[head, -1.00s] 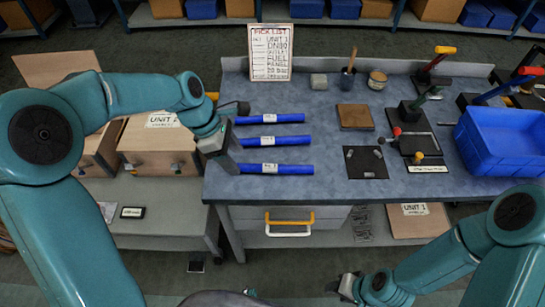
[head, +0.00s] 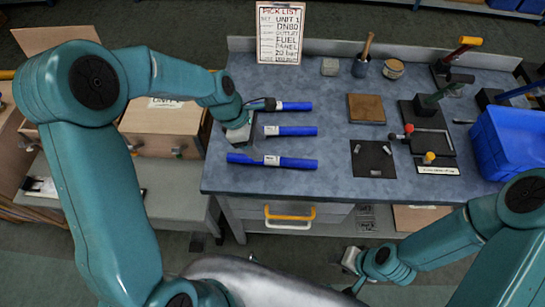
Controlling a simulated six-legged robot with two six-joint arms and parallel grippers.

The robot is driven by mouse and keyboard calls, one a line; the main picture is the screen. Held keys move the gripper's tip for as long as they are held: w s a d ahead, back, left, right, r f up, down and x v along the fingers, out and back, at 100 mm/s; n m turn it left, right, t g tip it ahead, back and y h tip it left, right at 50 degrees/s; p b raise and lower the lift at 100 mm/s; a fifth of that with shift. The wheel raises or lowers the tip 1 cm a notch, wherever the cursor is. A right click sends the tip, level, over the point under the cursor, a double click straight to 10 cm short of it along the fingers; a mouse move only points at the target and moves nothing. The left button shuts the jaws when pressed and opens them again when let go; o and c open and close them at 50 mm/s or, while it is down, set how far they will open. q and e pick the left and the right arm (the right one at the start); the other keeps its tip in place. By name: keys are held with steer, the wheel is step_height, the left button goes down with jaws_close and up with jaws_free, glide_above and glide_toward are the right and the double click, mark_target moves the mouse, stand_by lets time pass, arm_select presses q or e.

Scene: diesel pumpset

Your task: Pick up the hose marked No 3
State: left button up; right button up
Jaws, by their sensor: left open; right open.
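Three blue hoses lie roughly side by side on the bench top: a far hose (head: 296,106), a middle hose (head: 299,130) and a near hose (head: 300,162). Each has a white label, too small to read, so I cannot tell which is No 3. Contact is unclear. My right gripper (head: 350,262) is open and empty in front of the bench, low in view.
A pick list board (head: 280,33) stands at the back of the bench. A brown block (head: 366,109), a dark mat (head: 373,159) and a clamp fixture (head: 428,138) lie right of the hoses. A blue bin (head: 512,140) stands at the right.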

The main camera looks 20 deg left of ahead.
mark_target(270, 158)
arm_select(q)
steer(key=x, duration=0.2)
steer(key=shift+s+d+f, duration=0.1)
steer(key=shift+d+f, duration=0.2)
steer(key=shift+d, duration=0.05)
steer(key=x, duration=0.1)
steer(key=p+x, duration=0.1)
steer(key=x, duration=0.3)
steer(key=shift+w, duration=0.35)
steer(key=shift+s+a, duration=0.1)
steer(key=shift+a, duration=0.05)
jaws_close()
